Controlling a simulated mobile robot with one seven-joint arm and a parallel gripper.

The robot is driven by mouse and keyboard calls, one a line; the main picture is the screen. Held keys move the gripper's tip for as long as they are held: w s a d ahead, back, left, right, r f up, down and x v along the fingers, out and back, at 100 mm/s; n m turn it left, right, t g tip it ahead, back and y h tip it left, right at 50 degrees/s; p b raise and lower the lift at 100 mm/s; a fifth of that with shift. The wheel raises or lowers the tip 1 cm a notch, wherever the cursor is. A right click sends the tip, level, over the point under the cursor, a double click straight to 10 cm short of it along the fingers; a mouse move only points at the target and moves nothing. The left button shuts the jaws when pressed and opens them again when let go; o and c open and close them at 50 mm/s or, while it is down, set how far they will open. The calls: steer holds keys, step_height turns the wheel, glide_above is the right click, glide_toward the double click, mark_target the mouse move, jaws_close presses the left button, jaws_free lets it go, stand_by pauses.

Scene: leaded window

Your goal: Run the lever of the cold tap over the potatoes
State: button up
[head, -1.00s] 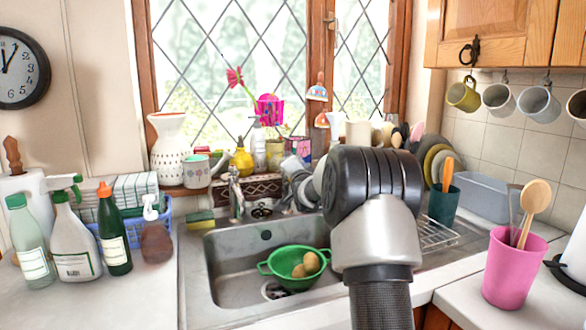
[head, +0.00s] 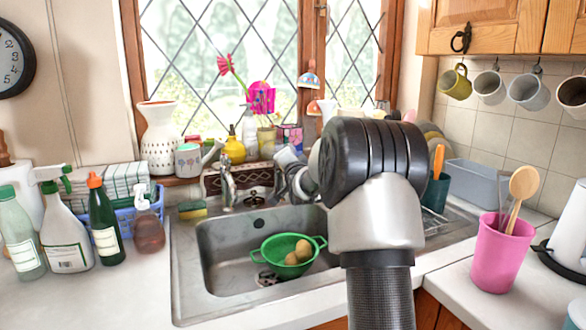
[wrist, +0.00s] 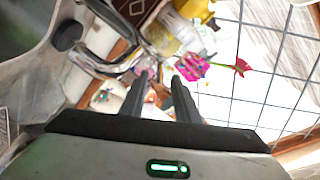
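The chrome tap (head: 228,185) stands behind the sink; its metal also shows close up at the left of the wrist view (wrist: 98,62). I cannot tell its cold lever apart clearly. The potatoes (head: 299,253) lie in a green colander (head: 270,247) in the sink, below and right of the tap. My gripper (wrist: 159,76) is open, its two dark fingers apart with a gap between them and nothing visibly held. Its tips are just right of the chrome in the wrist view. In the head view my arm's end is right of the tap, its fingers not clear.
The sink (head: 215,262) has free room around the colander. Spray bottles (head: 62,225) stand left; a pink utensil pot (head: 502,255) stands right.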

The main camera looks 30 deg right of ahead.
steer(key=v, duration=1.4)
steer(key=shift+p, duration=0.4)
steer(key=shift+s, duration=0.1)
steer(key=s+a+n+g+y+p, duration=0.1)
steer(key=s+a+n+g+y, duration=0.2)
steer(key=a, duration=0.6)
steer(key=s+a+n+g+y+p, duration=0.1)
steer(key=s+a+n+g, duration=0.1)
steer(key=a+n, duration=0.45)
steer(key=s+a+f+n+g+b, duration=0.1)
steer(key=s+a+f+n+g, duration=0.15)
steer(key=s, duration=0.75)
steer(key=s+a+f+n+g, duration=0.1)
steer(key=s+a+f+g, duration=0.15)
steer(key=s, duration=0.75)
steer(key=s+a+f+n+g+b, duration=0.1)
steer(key=s+f+g, duration=0.15)
steer(key=s, duration=0.75)
step_height(320, 180, up, 23)
steer(key=p, duration=2.3)
steer(key=shift+t+y, duration=0.3)
steer(key=shift+t, duration=0.05)
steer(key=shift+s+d+f, duration=0.1)
